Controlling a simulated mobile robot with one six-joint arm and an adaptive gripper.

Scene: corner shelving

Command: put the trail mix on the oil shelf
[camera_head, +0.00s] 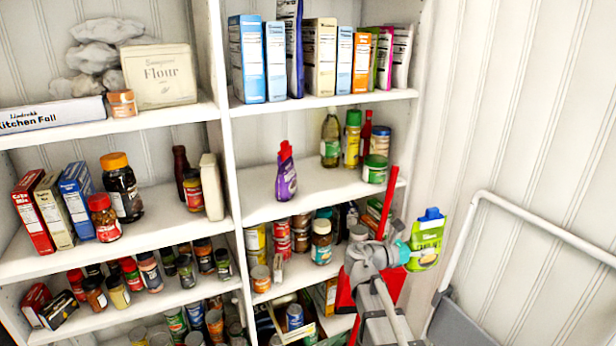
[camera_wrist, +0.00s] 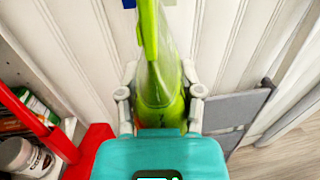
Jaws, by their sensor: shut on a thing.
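My gripper (camera_head: 406,252) is shut on a green pouch (camera_head: 427,240) with a blue top, which looks like the trail mix; its label is too small to read surely. In the wrist view the green pouch (camera_wrist: 158,70) stands between both fingers of my gripper (camera_wrist: 160,98), seen edge-on. The pouch is upright, in front of the white wall, right of the shelving. The oil shelf (camera_head: 325,186) is up and left of my gripper. It bears an oil bottle (camera_head: 330,140), a green-capped yellow bottle (camera_head: 351,142), jars at the right and a purple bottle (camera_head: 286,174) at the left.
The oil shelf has bare board between the purple bottle and the right-hand jars. A red long-handled tool (camera_head: 388,203) stands upright before the shelf's right end; it also shows in the wrist view (camera_wrist: 40,122). A folded step ladder (camera_head: 540,232) leans at the right. Boxes fill the shelf above.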

